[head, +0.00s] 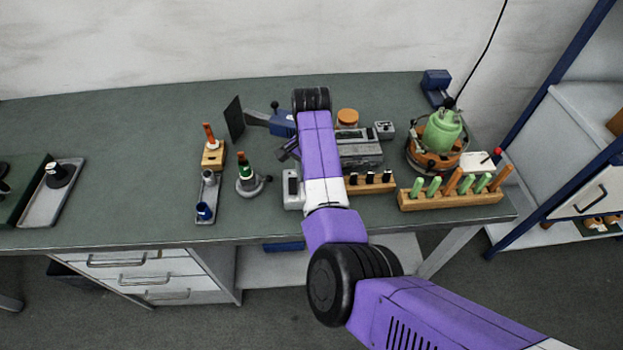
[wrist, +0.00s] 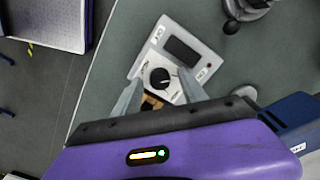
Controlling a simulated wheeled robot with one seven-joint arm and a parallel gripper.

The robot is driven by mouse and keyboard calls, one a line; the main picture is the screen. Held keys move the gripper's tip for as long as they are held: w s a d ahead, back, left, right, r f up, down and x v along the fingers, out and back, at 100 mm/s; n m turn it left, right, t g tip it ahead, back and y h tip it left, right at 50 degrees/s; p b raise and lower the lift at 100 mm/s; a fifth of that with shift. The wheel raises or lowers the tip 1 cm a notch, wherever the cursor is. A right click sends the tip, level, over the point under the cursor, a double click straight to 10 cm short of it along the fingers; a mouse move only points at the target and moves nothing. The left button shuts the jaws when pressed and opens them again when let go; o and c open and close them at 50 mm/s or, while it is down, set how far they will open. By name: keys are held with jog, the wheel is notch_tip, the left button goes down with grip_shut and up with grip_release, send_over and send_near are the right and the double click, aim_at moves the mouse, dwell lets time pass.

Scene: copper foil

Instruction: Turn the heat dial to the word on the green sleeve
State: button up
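In the wrist view, a pale box (wrist: 204,55) carries a round black dial (wrist: 160,77) and a dark rectangular panel (wrist: 182,51). Words around the dial are too small to read. My gripper (wrist: 160,82) is open, with one grey finger on each side of the dial; I cannot tell whether they touch it. The same box seems to show in the head view (head: 292,188), partly hidden by my arm. A tool with a green sleeve (head: 245,168) stands upright in a round stand left of the box; the word on it is not readable.
A wooden rack (head: 450,200) with several green and orange handles stands at the right front. A green vessel (head: 441,130) sits behind it. A small stand with a blue cup (head: 204,211) is left of the green-sleeved tool. The left-middle bench top is clear.

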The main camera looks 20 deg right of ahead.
jog(key=shift+r+b, duration=0.7)
jog(key=shift+r, duration=3.2)
